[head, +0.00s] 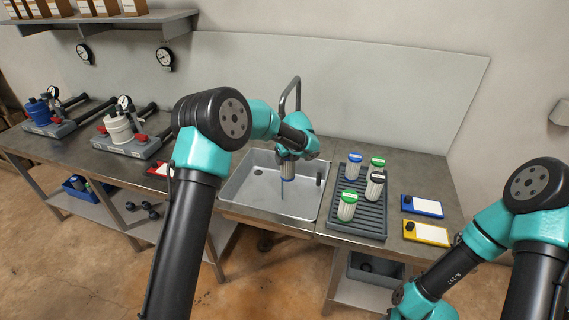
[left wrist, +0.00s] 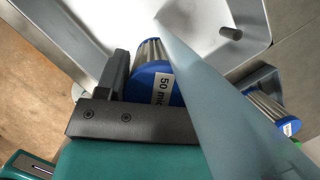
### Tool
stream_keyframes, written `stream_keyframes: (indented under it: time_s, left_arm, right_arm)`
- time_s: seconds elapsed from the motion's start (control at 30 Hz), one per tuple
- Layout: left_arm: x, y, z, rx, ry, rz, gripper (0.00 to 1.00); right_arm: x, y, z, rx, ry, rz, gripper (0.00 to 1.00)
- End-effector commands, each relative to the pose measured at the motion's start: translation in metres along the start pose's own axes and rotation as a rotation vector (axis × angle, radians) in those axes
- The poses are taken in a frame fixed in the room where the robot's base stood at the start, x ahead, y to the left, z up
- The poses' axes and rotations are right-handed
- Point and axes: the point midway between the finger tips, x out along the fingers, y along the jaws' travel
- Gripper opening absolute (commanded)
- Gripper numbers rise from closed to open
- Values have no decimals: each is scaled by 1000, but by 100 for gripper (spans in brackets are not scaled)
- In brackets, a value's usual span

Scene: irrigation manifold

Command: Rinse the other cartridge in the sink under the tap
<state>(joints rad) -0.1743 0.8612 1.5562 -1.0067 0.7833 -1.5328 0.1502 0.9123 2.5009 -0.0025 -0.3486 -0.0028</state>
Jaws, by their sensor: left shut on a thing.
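My left gripper (head: 288,155) is over the sink (head: 238,194), below the bent tap (head: 291,90). It is shut on a cartridge (head: 287,170) with a pale ribbed body. In the left wrist view this cartridge has a blue cap (left wrist: 154,84) with a label that reads "50 mic", partly cut off. A pale blue water stream (left wrist: 205,100) runs close past it; it also shows as a thin line below the cartridge in the head view (head: 282,194). I cannot tell whether the water strikes the cartridge. My right arm is at the lower right; its gripper is out of view.
A dark upright peg (head: 320,175) stands at the sink's right side.

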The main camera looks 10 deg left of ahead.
Motion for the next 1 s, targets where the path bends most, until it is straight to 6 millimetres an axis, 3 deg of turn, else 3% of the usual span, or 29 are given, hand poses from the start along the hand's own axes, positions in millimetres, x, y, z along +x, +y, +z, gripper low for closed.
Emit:
stream_keyframes:
  time_s: [1.0]
  left_arm:
    - [-21,26,-50,1,0,0,34]
  right_arm:
    - [0,0,0,0,0,0,43]
